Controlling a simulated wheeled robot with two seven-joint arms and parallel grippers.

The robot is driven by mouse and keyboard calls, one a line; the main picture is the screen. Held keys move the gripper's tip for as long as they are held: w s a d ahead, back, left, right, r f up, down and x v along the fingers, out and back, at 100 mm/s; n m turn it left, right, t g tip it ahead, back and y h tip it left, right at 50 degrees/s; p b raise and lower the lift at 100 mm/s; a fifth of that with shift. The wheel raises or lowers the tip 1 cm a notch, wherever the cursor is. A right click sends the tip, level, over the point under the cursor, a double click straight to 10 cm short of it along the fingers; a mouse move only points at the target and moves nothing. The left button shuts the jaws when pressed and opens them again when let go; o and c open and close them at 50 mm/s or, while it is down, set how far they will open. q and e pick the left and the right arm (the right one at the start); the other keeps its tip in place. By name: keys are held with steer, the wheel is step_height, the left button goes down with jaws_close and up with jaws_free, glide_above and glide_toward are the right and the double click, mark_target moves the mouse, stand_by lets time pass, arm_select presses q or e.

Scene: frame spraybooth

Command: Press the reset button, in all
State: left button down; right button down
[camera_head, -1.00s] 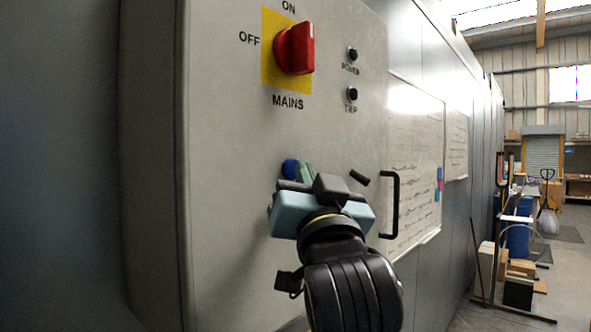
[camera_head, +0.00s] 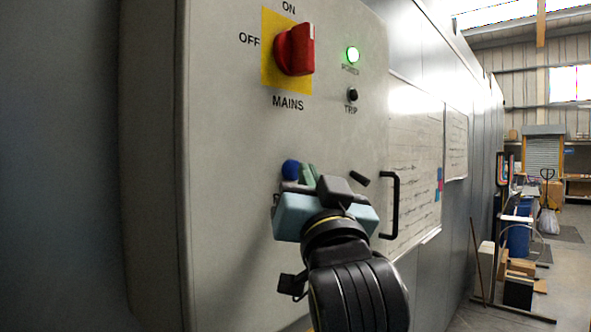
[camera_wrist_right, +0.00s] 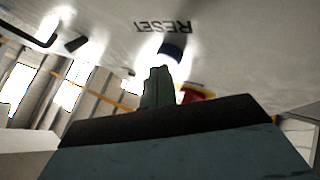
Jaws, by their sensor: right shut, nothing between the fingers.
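The blue reset button (camera_head: 291,168) sits low on the grey panel front. It also shows in the right wrist view (camera_wrist_right: 171,50), below the upside-down RESET lettering. My right gripper (camera_head: 309,174) is shut and empty, its green fingers just right of the button in the head view. In the wrist view the fingertips (camera_wrist_right: 160,72) are close to the button, and I cannot tell whether they touch it. The gripper body hides the panel around and below the button. My left gripper is not in view.
Above are the red mains switch (camera_head: 295,49) on its yellow plate, the green-lit power lamp (camera_head: 352,55) and the dark trip lamp (camera_head: 352,94). A black handle (camera_head: 394,205) stands out at the panel's right edge, close to my right wrist.

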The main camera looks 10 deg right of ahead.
steer(key=shift+s+d, duration=0.3)
steer(key=shift+s, duration=0.1)
steer(key=s+d, duration=0.1)
steer(key=s, duration=0.1)
steer(key=s+d+p, duration=0.1)
steer(key=d, duration=0.1)
steer(key=shift+s, duration=0.4)
stand_by(0.5)
